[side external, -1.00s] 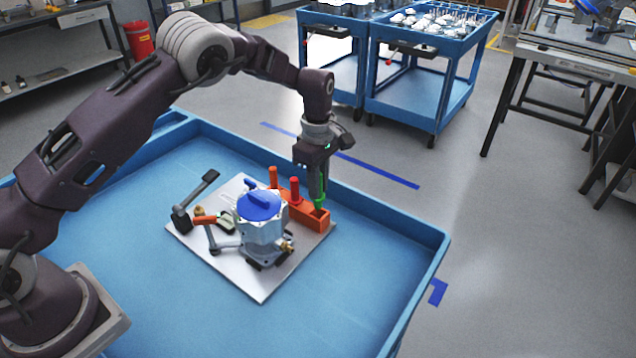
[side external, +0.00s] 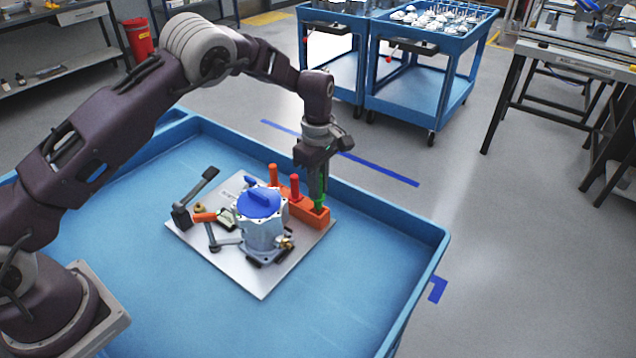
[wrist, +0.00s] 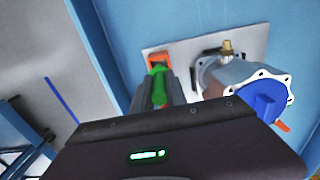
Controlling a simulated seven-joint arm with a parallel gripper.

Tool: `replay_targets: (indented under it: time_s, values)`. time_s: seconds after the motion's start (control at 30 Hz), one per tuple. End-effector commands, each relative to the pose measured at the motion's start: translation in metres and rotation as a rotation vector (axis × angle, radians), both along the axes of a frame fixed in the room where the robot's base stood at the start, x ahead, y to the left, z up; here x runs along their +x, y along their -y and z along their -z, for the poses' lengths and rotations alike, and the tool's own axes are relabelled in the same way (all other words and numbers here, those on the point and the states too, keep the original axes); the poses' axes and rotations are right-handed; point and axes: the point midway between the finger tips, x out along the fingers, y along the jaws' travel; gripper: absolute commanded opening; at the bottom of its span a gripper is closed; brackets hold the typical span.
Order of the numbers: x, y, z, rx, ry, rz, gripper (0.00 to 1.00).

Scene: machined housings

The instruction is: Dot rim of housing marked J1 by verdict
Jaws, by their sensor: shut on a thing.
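The silver housing (side external: 262,232) stands upright on a pale plate, with a blue cap (side external: 259,203) on top and a brass fitting at its side. It also shows at the right of the wrist view (wrist: 228,76), with its bolted rim (wrist: 286,76) partly visible. No J1 mark is readable. My gripper (side external: 317,193) is shut on the green marker (side external: 320,190), which is upright at the right end of the orange rack (side external: 308,214). The marker (wrist: 159,85) sits between my fingers in the wrist view. Its lower tip is hidden at the rack.
A black-handled clamp (side external: 196,197) and an orange-handled clamp (side external: 214,218) are left of the housing. The blue tray floor (side external: 345,290) is clear at the front right.

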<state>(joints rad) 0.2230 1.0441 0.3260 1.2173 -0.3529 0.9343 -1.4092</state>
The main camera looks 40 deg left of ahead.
Motion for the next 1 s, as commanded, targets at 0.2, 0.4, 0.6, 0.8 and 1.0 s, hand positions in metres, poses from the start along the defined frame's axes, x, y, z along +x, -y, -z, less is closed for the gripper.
replay_targets:
  time_s: [0.2, 0.4, 0.6, 0.8, 1.0]
  values:
    - [0.0, 0.0, 0.0001, 0.0, 0.0, 0.0, 0.0]
    - [-0.0002, 0.0, 0.0017, 0.0, -0.001, 0.0, 0.0]
    - [-0.0004, 0.0, 0.0057, 0.0, -0.001, 0.0, 0.0]
    - [-0.0003, 0.0, 0.0086, 0.0, -0.001, 0.0, 0.0]
    - [-0.0003, 0.0, 0.0085, 0.0, 0.0, 0.0, 0.0]
